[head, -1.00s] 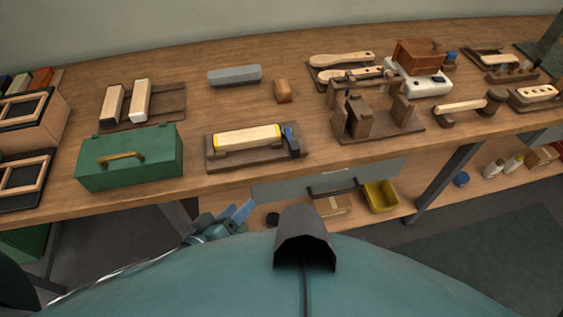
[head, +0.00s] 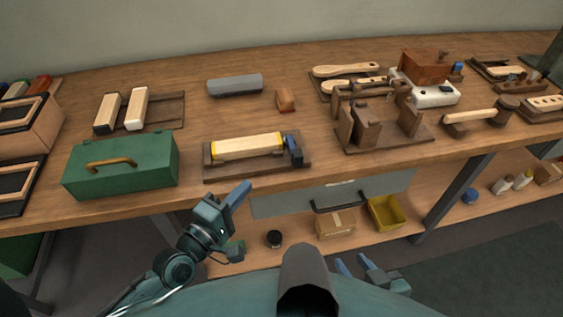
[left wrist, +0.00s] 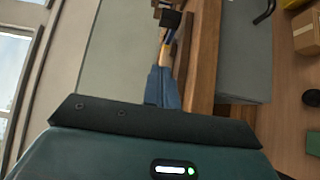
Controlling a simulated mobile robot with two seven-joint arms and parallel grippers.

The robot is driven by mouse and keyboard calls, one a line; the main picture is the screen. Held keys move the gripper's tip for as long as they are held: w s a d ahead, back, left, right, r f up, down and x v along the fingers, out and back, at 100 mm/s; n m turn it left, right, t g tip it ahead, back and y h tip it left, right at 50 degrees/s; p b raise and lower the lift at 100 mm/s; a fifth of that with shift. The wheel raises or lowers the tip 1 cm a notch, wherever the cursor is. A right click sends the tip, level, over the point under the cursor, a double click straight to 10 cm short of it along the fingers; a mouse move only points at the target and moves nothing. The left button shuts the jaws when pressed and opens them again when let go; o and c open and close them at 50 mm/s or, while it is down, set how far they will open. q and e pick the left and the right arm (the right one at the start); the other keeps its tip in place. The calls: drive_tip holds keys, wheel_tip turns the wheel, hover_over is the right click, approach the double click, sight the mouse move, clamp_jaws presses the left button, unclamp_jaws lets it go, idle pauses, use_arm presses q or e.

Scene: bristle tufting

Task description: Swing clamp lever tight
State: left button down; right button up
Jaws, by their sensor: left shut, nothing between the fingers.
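The clamp fixture is a dark wooden base (head: 217,173) near the bench's front edge in the head view. A pale wooden block (head: 247,146) with yellow ends lies in it. The blue and dark clamp lever (head: 292,150) stands at its right end. My left gripper (head: 246,187) is shut and empty, in front of and below the fixture, apart from it. In the left wrist view its blue fingers (left wrist: 163,88) point toward part of the fixture, which they partly hide. My right gripper (head: 355,263) is low at the bottom, fingers apart, with nothing seen between them.
A green toolbox (head: 123,166) with a brass handle stands left of the fixture. A dark wooden jig (head: 372,130) stands to the right. A grey drawer front (head: 280,204) is under the bench edge.

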sight(292, 152)
use_arm(q)
drive_tip(key=x, duration=0.9)
drive_tip(key=shift+s, duration=0.1)
drive_tip(key=d, duration=0.1)
drive_tip(key=d+p, duration=0.1)
drive_tip(key=shift+w+d, duration=0.35)
drive_tip(key=shift+d, duration=0.45)
